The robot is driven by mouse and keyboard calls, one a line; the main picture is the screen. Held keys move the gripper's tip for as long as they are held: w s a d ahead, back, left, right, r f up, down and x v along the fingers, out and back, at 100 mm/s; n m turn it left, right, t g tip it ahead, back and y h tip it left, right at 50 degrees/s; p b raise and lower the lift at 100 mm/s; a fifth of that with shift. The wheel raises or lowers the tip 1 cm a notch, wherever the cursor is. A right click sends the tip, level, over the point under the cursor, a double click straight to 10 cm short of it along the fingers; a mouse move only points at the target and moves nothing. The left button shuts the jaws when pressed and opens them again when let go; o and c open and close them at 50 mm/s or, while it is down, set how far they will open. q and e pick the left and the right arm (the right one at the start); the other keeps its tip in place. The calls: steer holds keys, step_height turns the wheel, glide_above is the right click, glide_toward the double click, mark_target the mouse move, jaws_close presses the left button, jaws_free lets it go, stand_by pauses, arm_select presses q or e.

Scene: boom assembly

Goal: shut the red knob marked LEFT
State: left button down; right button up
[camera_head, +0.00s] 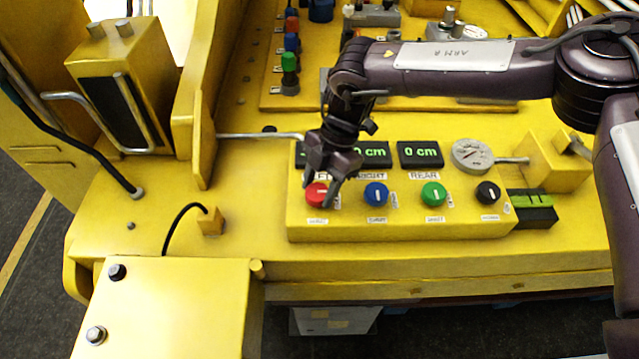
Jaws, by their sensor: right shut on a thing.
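The red knob (316,195) is at the left end of a row on a yellow control panel (403,224). The label above it is mostly covered by my gripper. My right gripper (322,192) comes down over the red knob from above, its fingers on either side and shut on it. The knob's white pointer line shows between the fingers. My left gripper is not in view.
A blue knob (376,194), a green knob (433,194) and a black knob (488,192) sit to the right on the panel. Digital displays (420,154) reading 0 cm and a round gauge (471,155) stand behind them.

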steer(key=shift+m+y, duration=0.3)
steer(key=shift+m, duration=0.7)
steer(key=m+t, duration=0.1)
steer(key=m, duration=0.1)
steer(key=shift+s+d+m+y, duration=0.1)
steer(key=shift+m+y, duration=0.2)
steer(key=m+t+p, duration=0.1)
steer(key=m, duration=0.1)
steer(key=shift+s+r+m, duration=0.1)
steer(key=shift+r+m, duration=0.05)
steer(key=shift+m, duration=0.25)
steer(key=shift+m+t+p, duration=0.6)
steer(key=shift+m+p, duration=0.1)
steer(key=shift+m, duration=0.1)
steer(key=shift+s+r+m+t+p, duration=0.15)
steer(key=shift+m+t+p, duration=0.15)
steer(key=shift+m+p, duration=0.6)
steer(key=m+t+p, duration=0.1)
steer(key=m+p, duration=0.4)
steer(key=shift+t, duration=0.4)
arm_select(q)
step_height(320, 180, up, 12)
steer(key=p, duration=0.2)
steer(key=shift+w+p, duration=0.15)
steer(key=shift+p, duration=0.25)
arm_select(e)
steer(key=shift+m+t+h, duration=0.4)
steer(key=shift+m+h, duration=0.2)
steer(key=shift+m, duration=0.4)
steer(key=shift+f, duration=0.2)
